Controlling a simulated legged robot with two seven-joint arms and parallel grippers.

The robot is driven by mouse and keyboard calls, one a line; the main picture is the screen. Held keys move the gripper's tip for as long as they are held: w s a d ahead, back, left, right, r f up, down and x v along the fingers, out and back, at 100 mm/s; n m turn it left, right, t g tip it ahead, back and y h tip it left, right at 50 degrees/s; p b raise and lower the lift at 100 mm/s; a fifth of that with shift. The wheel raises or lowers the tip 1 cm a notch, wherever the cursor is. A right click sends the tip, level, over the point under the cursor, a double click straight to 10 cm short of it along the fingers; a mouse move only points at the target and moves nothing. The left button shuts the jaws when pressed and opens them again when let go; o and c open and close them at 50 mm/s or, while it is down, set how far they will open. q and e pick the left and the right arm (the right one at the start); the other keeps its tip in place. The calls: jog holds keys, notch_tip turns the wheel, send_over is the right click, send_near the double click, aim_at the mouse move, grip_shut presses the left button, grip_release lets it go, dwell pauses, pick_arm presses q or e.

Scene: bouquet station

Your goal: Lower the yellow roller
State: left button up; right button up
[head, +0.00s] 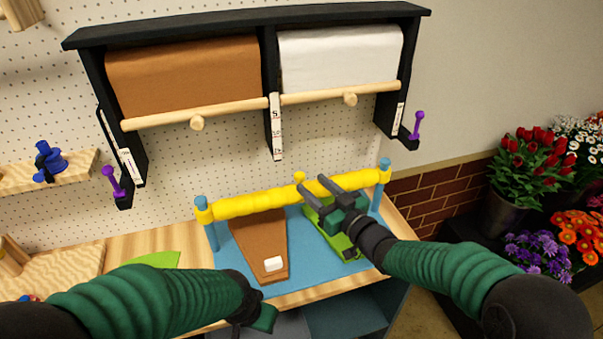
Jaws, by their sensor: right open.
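The yellow roller (251,204) is a long bar lying across two blue posts (211,233) at the back of a blue mat (297,233). A small yellow knob (299,177) stands up near its middle. My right gripper (314,189) is open, its dark fingers at the roller just right of the knob. The fingers overlap the roller in the picture; I cannot tell whether they touch it. My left gripper (262,317) is low near the table's front edge, away from the roller, its jaws not clear.
A black rack with brown (185,75) and white (340,58) paper rolls hangs above. Flower buckets stand right (505,213).

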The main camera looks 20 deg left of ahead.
aim_at(303, 178)
jog(key=x, duration=0.5)
jog(key=shift+a+r, duration=0.1)
jog(key=shift+a, duration=0.75)
jog(key=shift+d, duration=0.4)
jog(key=c, duration=0.5)
grip_shut()
